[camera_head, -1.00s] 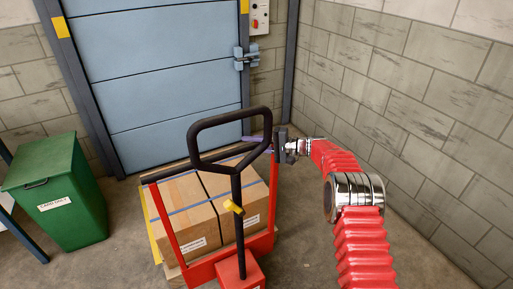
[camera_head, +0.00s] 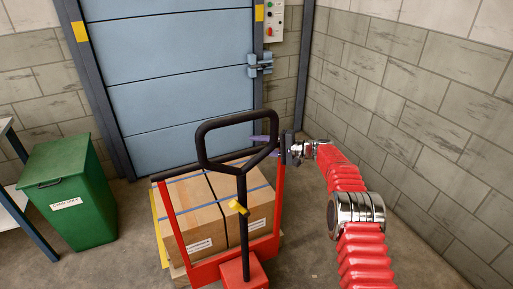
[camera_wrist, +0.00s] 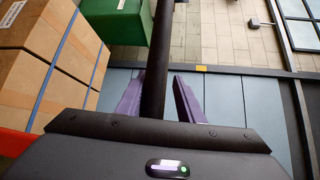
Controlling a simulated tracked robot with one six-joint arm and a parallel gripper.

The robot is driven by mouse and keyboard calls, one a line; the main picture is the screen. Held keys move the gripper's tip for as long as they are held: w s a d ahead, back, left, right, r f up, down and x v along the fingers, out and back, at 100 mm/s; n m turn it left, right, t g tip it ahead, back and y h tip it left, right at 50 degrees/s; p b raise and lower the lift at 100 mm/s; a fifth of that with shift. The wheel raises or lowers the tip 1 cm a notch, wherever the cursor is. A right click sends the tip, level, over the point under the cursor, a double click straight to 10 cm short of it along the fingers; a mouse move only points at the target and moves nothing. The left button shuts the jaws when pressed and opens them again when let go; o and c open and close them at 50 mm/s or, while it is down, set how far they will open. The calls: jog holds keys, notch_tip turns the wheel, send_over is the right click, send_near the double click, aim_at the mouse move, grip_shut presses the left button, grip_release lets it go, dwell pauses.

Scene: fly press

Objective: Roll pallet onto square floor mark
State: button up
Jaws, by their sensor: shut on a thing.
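A red pallet truck (camera_head: 278,190) with a black loop handle (camera_head: 241,185) stands in front of the blue door. It carries two cardboard boxes (camera_head: 192,214) with blue straps, which also show at the left of the wrist view (camera_wrist: 22,65). My gripper (camera_head: 264,140) reaches in from the right at the height of the handle. Its purple fingers (camera_wrist: 158,98) are shut on the truck's black bar (camera_wrist: 156,75). The truck hides part of the floor. A yellow edge (camera_head: 159,228) shows along the left of the boxes; I cannot tell whether it belongs to the floor mark.
A green bin (camera_head: 72,195) stands left of the truck, beside a table (camera_head: 20,195). The blue door (camera_head: 170,75) and a control box (camera_head: 274,18) are behind. A block wall (camera_head: 420,130) bounds the right. Some floor is clear between bin and truck.

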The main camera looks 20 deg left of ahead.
jog(key=shift+o, duration=1.4)
jog(key=shift+s, duration=0.1)
jog(key=shift+f, duration=0.1)
jog(key=d+r, duration=0.1)
jog(key=d, duration=1.2)
jog(key=shift+s+d+r, duration=0.3)
jog(key=shift+s+r, duration=0.1)
